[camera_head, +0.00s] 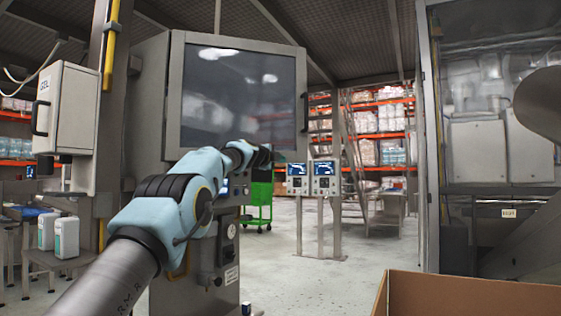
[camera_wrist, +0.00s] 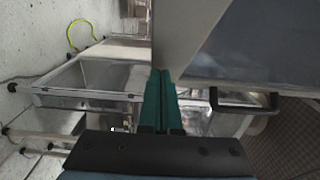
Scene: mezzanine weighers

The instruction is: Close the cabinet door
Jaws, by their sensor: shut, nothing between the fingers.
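The grey cabinet (camera_head: 143,100) stands at the centre left in the head view. Its door (camera_head: 240,95) has a wide grey frame, a large dark window and a black handle (camera_head: 305,112) on the right edge. I cannot tell from here how far ajar the door is. In the wrist view the door's frame and window (camera_wrist: 265,40) fill the upper right, with the black handle (camera_wrist: 243,98) below. My gripper (camera_wrist: 160,90) has its green fingers together and empty, close to the frame's lower corner; contact is unclear. In the head view my arm reaches the door's lower edge.
A white wall box (camera_head: 66,108) hangs at the left, above white bottles (camera_head: 66,237). A cardboard box (camera_head: 470,295) is at the lower right. A green cart (camera_head: 258,200) and display stands (camera_head: 325,185) stand behind. The floor between is clear.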

